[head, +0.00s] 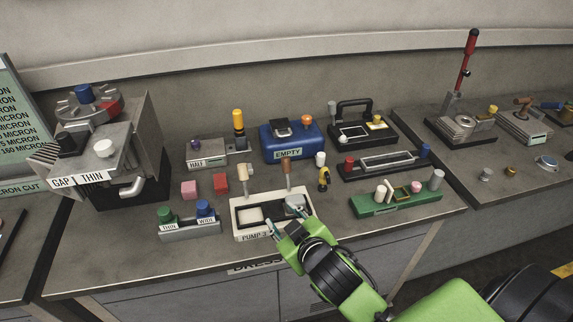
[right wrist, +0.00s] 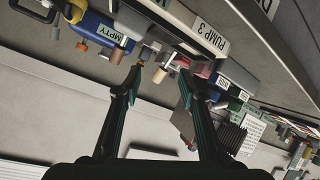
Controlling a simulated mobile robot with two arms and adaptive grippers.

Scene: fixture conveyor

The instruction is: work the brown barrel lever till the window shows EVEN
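A brown cylinder in the right wrist view (right wrist: 118,54) looks like the same lever. Another brown handle (head: 523,101) lies on a grey device at the far right; its small window is too small to read. No window reads EVEN. My right gripper (head: 287,216) is over the front right of the PUMP 3 box, apart from the levers. Its fingers are spread and empty in the right wrist view (right wrist: 159,85). My left gripper is out of view.
A blue box (head: 290,141) reads EMPTY, a grey box (head: 208,156) reads HALF, and a large machine (head: 85,160) reads GAP 1 THIN. Green (head: 395,200) and black (head: 383,164) fixtures stand close right of the PUMP 3 box. The bench front is clear.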

